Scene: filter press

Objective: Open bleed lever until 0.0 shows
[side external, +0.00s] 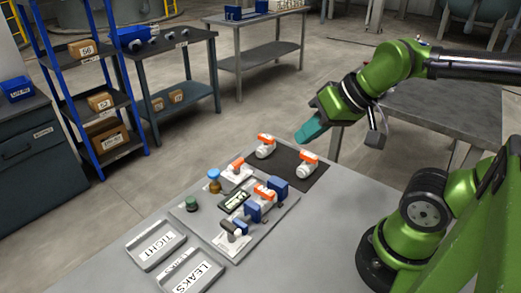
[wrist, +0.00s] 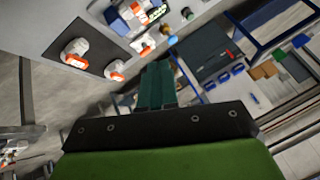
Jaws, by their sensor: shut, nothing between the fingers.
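The filter press rig sits on a grey plate (side external: 188,222) on the table. A small display (side external: 235,202) is in its middle, with pale characters too small to read; it also shows at the top of the wrist view (wrist: 156,14). An orange-handled valve (side external: 265,191) sits between blue blocks, and another orange handle (side external: 238,162) is on a white plate behind. A dark lever with a pale end (side external: 238,230) is at the front. I cannot tell which is the bleed lever. My gripper (side external: 306,134) is shut and empty, with teal fingers, above and behind the rig, touching nothing.
Two loose orange-and-white valves (side external: 265,146) (side external: 307,165) lie on a black mat (side external: 288,163) behind the rig. Trays labelled TIGHT (side external: 156,243) and LEAKS (side external: 190,274) are at the front. A green knob (side external: 192,203) and a blue-capped amber part (side external: 214,183) stand at the rig's left.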

